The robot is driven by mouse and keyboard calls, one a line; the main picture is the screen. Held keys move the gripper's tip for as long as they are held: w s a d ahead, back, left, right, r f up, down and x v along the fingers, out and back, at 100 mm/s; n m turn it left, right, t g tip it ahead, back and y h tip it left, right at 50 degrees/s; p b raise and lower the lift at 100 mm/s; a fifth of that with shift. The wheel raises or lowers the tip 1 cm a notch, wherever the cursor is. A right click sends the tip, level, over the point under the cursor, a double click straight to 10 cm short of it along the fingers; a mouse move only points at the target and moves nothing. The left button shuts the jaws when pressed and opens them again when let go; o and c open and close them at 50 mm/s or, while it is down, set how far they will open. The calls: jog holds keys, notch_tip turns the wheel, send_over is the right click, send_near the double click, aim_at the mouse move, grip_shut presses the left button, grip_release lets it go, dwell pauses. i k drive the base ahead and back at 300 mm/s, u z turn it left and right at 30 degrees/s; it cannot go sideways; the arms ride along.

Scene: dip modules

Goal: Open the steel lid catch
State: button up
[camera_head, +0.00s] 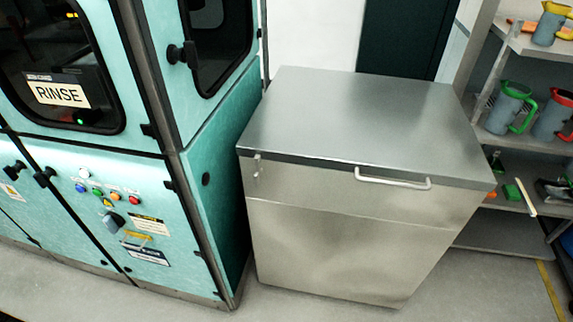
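A steel chest (330,235) stands in the middle of the head view with its flat lid (360,115) down. A small steel catch (257,165) sits at the front left of the chest, just under the lid's front edge. It is too small to tell its exact position. A pale bar handle (393,183) is on the lid's front edge, right of the middle. My gripper is not in view.
A teal machine with a RINSE label (58,94), buttons and knobs stands close on the left of the chest. Shelves (510,135) with jugs and small tools stand on the right. The floor (330,311) before the chest is clear.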

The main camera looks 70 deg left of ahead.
aim_at(257, 172)
jog(key=u, duration=2.75)
jog(key=k, duration=0.45)
jog(key=u, duration=0.85)
jog(key=i, duration=0.85)
jog(key=u, duration=0.5)
